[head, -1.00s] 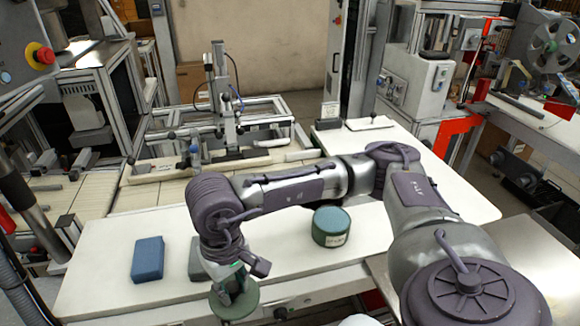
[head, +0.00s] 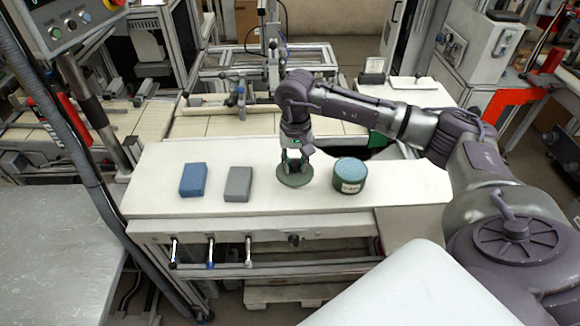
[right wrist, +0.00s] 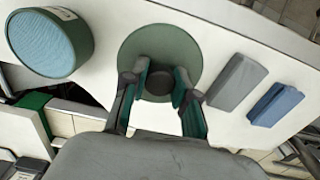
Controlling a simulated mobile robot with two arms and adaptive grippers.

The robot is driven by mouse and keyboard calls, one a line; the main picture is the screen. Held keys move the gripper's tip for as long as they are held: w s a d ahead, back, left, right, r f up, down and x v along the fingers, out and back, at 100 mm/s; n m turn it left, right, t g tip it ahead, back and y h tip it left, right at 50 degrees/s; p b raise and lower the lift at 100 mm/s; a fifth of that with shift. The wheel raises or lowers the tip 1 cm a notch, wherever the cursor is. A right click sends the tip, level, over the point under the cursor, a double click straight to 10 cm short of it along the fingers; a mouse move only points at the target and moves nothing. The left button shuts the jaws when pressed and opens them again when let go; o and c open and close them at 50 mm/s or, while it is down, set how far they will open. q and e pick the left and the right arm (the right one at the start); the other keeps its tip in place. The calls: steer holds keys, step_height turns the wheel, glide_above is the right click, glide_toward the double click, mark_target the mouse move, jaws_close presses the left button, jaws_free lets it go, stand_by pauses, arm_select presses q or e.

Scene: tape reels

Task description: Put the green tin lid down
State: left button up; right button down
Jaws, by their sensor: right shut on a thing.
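The green tin lid (head: 294,181) is a flat round disc with a dark knob in its middle. My right gripper (head: 291,159) points down at it from above and is shut on the lid's knob. The right wrist view shows the lid (right wrist: 186,43) level with the white tabletop, with the fingers (right wrist: 166,85) on either side of the knob. The lid is at or just above the tabletop; I cannot tell whether it touches. The round green tin (head: 350,186) with a blue top and a label stands right of the lid, apart from it. My left gripper is not in view.
A grey block (head: 238,184) lies left of the lid and a blue block (head: 193,180) lies further left. The white table (head: 150,205) has free room in front of and behind these things. A machine frame (head: 240,110) stands behind the table.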

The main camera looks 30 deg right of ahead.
mark_target(289, 176)
steer(key=shift+w+a+f, duration=0.15)
steer(key=shift+w+f, duration=0.15)
steer(key=shift+w, duration=0.35)
steer(key=shift+w+f, duration=0.25)
steer(key=shift+w, duration=0.05)
step_height(289, 176, down, 4)
steer(key=p, duration=0.2)
steer(key=shift+s+r+p, duration=0.1)
steer(key=shift+r+p, duration=0.05)
steer(key=shift+p, duration=0.2)
steer(key=shift+f, duration=0.2)
steer(key=shift+f+b, duration=0.3)
steer(key=shift+b, duration=0.2)
steer(key=shift+f+b, duration=0.35)
steer(key=shift+b, duration=0.1)
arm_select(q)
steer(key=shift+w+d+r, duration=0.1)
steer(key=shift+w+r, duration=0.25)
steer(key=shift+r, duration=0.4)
arm_select(e)
steer(key=c, duration=0.9)
jaws_free()
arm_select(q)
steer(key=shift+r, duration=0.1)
arm_select(e)
steer(key=shift+r, duration=0.15)
